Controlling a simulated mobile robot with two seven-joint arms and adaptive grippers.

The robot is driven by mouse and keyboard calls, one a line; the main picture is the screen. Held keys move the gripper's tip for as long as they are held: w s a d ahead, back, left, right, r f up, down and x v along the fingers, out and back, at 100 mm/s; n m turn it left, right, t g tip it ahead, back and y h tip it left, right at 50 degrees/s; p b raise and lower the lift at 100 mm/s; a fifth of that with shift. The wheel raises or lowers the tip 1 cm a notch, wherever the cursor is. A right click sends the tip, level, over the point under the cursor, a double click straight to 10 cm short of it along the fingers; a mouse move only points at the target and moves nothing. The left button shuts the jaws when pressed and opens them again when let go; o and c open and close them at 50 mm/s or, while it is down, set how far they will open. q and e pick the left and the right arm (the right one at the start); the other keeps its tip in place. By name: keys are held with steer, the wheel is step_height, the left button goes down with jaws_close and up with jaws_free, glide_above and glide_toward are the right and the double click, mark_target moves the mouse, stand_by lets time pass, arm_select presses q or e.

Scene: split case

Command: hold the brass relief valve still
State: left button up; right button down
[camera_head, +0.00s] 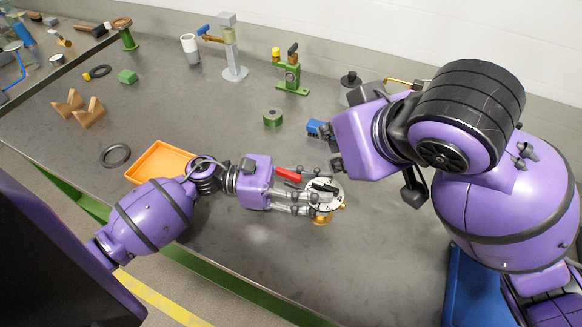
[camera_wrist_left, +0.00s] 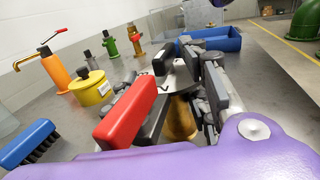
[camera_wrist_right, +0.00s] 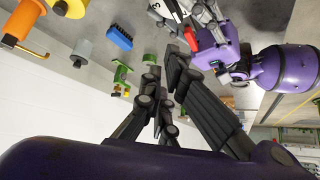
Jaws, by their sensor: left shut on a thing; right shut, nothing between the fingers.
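The brass relief valve (camera_head: 322,217) is in the middle of the head view, low at the fingertips of my left gripper (camera_head: 312,196). My left gripper is shut on it, and its fingers hide part of the body. A pale round disc with dark marks sits above the brass. In the left wrist view the brass body (camera_wrist_left: 181,120) shows between the fingers. A red bar (camera_head: 288,174) lies beside the fingers; I cannot tell what it is fixed to. My right gripper (camera_wrist_right: 165,78) is shut and empty, apart from the valve; the head view mostly hides its fingers.
An orange tray (camera_head: 160,161) lies left of the valve. A green ring (camera_head: 272,118) and a blue brush (camera_head: 317,128) lie behind it. A green fitting (camera_head: 290,78) stands at the back. A blue bin (camera_head: 466,290) is at lower right. The bench front is clear.

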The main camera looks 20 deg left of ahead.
steer(key=c, duration=2)
jaws_free()
